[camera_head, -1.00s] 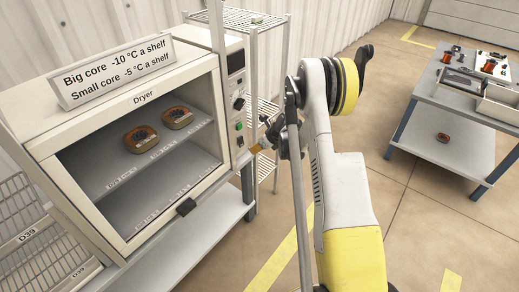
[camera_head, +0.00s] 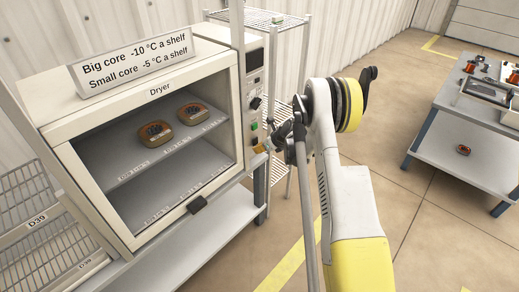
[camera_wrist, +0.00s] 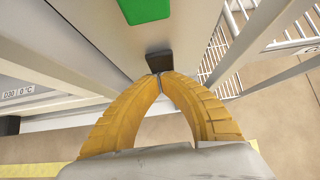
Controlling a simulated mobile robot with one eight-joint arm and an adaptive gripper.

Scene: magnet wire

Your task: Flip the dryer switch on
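The dryer (camera_head: 75,113) is a cream cabinet with an open front and a control panel on its right side. The panel has a dark display (camera_head: 254,60), a black knob (camera_head: 254,103) and a green button (camera_head: 253,126), which is large in the wrist view (camera_wrist: 145,9). Below the green button is a black switch (camera_wrist: 158,61). My gripper (camera_wrist: 160,76) has its two orange fingers together at the tips, right at the switch's lower edge; I cannot tell whether they touch. In the head view my gripper (camera_head: 262,148) is at the panel's lower part.
Two orange-brown cores (camera_head: 155,132) (camera_head: 193,113) sit on the dryer's upper shelf. A white wire rack (camera_head: 298,60) stands behind the panel, close to my arm. A wire basket (camera_head: 35,215) is at left. A grey worktable (camera_head: 455,150) stands at right; floor between is clear.

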